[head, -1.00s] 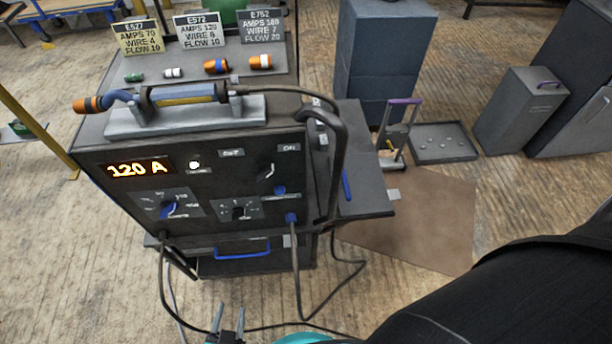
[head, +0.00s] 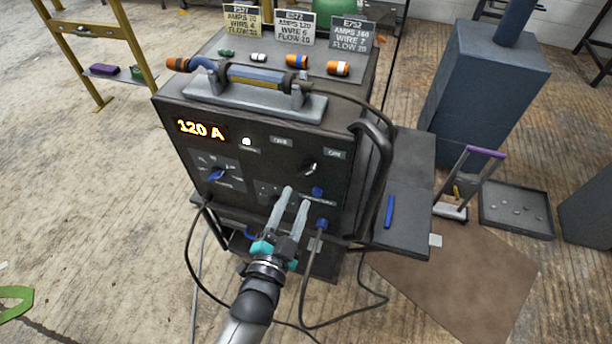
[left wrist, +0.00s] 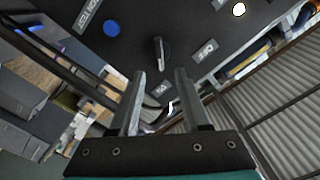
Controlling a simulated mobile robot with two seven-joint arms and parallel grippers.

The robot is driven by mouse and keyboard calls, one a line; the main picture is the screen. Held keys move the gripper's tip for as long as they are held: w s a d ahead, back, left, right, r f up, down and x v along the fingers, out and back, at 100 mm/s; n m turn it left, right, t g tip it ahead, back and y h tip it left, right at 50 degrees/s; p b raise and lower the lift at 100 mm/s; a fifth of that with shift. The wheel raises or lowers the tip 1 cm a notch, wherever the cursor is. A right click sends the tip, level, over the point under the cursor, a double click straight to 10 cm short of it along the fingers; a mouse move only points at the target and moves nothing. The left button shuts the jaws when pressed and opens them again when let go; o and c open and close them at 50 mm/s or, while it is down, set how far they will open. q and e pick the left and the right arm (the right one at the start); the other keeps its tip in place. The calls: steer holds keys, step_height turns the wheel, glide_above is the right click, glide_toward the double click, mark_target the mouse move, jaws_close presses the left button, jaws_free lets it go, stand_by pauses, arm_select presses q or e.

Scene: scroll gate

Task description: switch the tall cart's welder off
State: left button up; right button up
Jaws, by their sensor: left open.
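The welder (head: 180,158) is a dark box on the cart, with a lit orange 120 A display (head: 200,129) and a lit white lamp (head: 246,142). Its switch knob (head: 310,168) sits between the OFF label (head: 280,141) and the ON label (head: 335,154). The knob also shows in the left wrist view (left wrist: 160,54), its long axis running toward the ON label (left wrist: 162,90). My left gripper (head: 296,197) is open and empty before the lower front panel, fingers pointing at it, below the knob. It appears apart from the knob. My right gripper is out of view.
A black handle bar (head: 378,185) rises along the panel's right side. Cables (head: 302,280) hang from the front. A torch (head: 255,77) rests on the welder's top. A side shelf (head: 410,180) juts out right.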

mark_target(307, 174)
arm_select(q)
steer(key=b+x, duration=0.1)
steer(key=x, duration=0.6)
steer(key=shift+w+d, duration=0.15)
steer(key=shift+w, duration=0.15)
steer(key=shift+c, duration=0.4)
steer(key=shift+f, duration=0.1)
jaws_close()
